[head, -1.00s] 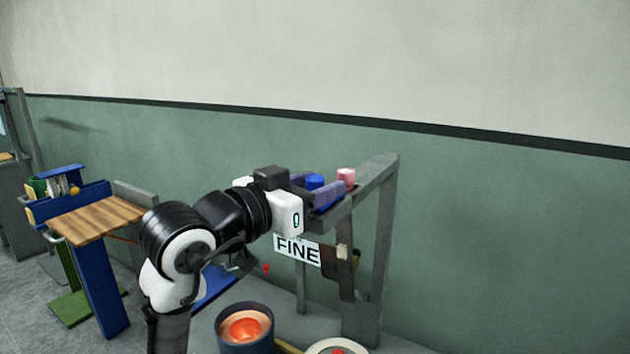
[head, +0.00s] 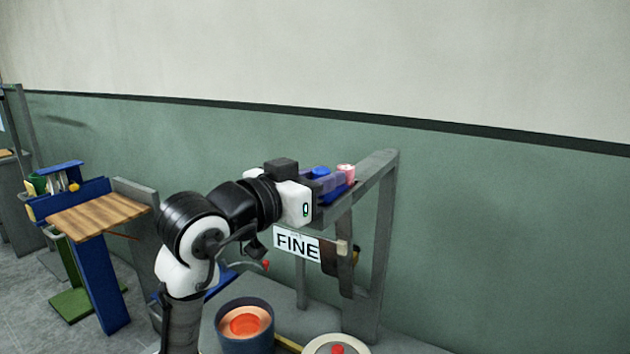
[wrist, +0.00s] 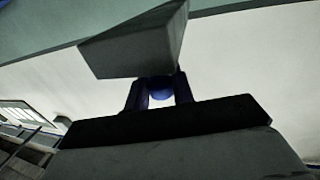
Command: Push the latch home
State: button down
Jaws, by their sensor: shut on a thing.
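My gripper (head: 335,181), with purple-blue fingers, is at the top of a grey frame (head: 375,163) in the head view. In the wrist view its two fingers (wrist: 159,92) stand either side of a small round blue piece (wrist: 161,88), and are shut on it. A blue piece (head: 321,172) also shows by the fingers in the head view. A pink round piece (head: 346,170) sits just beyond the fingertips; I cannot tell whether they touch. I cannot tell for certain which part is the latch. My white gripper body hides part of the frame top.
A white FINE sign (head: 297,244) hangs below my gripper. A dark round tub with an orange inside (head: 245,325) and a pale disc with a red centre (head: 337,349) are below. A wooden-topped stand (head: 98,215) is left. A grey block (wrist: 140,45) is close above the fingers.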

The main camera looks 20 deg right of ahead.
jog(key=shift+w+d, duration=0.5)
jog(key=shift+d, duration=0.1)
jog(key=shift+r, duration=0.1)
jog(key=c, duration=1.2)
grip_release()
jog(key=shift+d, duration=0.1)
jog(key=shift+c, duration=0.2)
jog(key=b+v, duration=0.3)
jog(key=v, duration=1.1)
